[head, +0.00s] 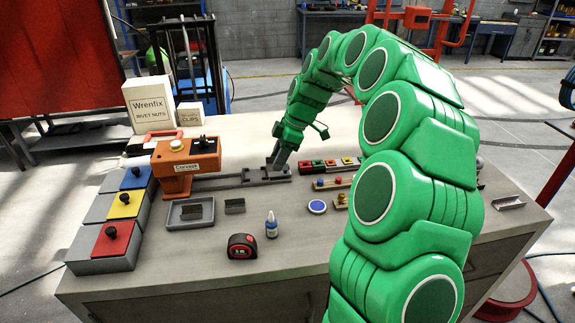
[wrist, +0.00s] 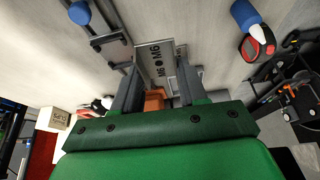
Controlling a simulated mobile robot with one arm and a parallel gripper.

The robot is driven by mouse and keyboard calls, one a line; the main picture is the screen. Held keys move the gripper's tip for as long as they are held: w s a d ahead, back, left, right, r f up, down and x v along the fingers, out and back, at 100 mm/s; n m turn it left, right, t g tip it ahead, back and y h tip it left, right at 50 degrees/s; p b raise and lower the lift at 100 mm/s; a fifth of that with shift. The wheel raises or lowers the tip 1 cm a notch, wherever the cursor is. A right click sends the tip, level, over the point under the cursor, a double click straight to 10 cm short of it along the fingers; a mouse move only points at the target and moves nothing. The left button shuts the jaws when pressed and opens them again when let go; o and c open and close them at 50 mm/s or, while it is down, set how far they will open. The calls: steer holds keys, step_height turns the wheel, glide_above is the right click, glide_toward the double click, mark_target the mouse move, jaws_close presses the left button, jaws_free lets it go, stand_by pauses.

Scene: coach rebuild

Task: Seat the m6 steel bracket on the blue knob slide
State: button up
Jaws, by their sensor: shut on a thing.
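My gripper (wrist: 160,72) is shut on the M6 steel bracket (wrist: 166,55), a grey plate marked M6, between its dark fingers in the wrist view. In the head view my gripper (head: 278,164) points down over the right end of a grey rail (head: 228,181) on the bench. Its fingers hide much of that end, and I cannot tell whether the bracket touches it. In the wrist view a blue knob (wrist: 80,12) shows at the upper left, beside grey rail parts (wrist: 108,40). I cannot make out this knob in the head view.
An orange press (head: 185,168) stands at the rail's left end. Grey boxes with blue, yellow and red (head: 112,240) tops line the left edge. Colored blocks (head: 330,164) stand right.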

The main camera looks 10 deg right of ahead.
steer(key=w+a+f, duration=0.2)
steer(key=w+a, duration=0.3)
steer(key=w, duration=0.3)
glide_above(253, 175)
steer(key=d, duration=0.1)
steer(key=shift+s+d+f, duration=0.1)
steer(key=shift+f, duration=2.6)
steer(key=shift+f, duration=1)
stand_by(0.8)
steer(key=o, duration=1.2)
steer(key=o, duration=0.4)
steer(key=shift+c, duration=0.2)
steer(key=shift+r, duration=0.1)
